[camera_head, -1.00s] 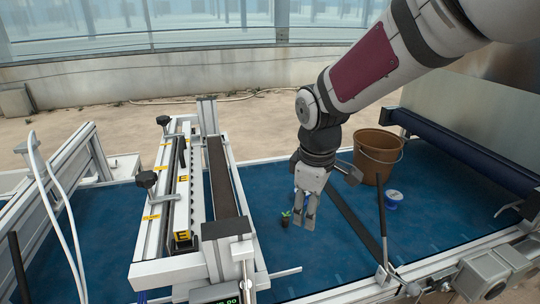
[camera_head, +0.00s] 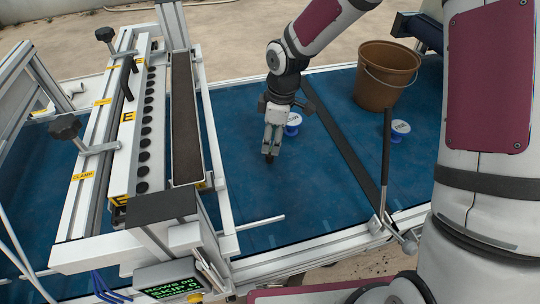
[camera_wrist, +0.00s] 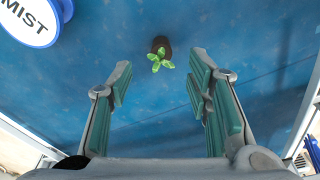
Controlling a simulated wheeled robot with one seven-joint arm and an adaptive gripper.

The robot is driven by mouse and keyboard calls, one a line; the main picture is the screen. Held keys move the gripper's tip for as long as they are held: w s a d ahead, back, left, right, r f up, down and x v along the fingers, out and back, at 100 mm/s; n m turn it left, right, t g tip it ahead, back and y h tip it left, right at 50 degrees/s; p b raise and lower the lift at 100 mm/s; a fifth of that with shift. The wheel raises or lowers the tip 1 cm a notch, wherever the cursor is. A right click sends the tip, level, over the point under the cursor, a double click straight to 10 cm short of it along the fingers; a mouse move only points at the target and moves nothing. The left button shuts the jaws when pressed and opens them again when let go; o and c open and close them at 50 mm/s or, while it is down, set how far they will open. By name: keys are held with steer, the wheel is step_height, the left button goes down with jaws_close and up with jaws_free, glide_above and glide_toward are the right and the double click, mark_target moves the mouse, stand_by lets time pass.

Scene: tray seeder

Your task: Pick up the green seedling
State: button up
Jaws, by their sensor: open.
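The green seedling (camera_wrist: 161,61), with small bright leaves on a dark round plug, sits on the blue surface in the wrist view. It shows ahead of and between the two green-padded fingers of my gripper (camera_wrist: 161,78). The fingers are apart, with nothing held between them. In the head view my gripper (camera_head: 271,148) points down, low over the blue surface. There the seedling's leaves are hidden by the fingers; a dark spot at the fingertips may be its plug, but I cannot be sure.
A white disc marked MIST with a blue rim (camera_wrist: 30,18) lies near the gripper. A brown bucket (camera_head: 384,88) and another blue-and-white pot (camera_head: 400,127) stand right, past a dark strip (camera_head: 345,150). The seeder frame with a row of dark holes (camera_head: 146,130) stands left.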

mark_target(270, 153)
steer(key=shift+a+f, duration=0.2)
steer(key=shift+f, duration=1.5)
steer(key=shift+a+f, duration=0.15)
steer(key=shift+f, duration=1.5)
steer(key=shift+c, duration=0.5)
steer(key=c, duration=0.9)
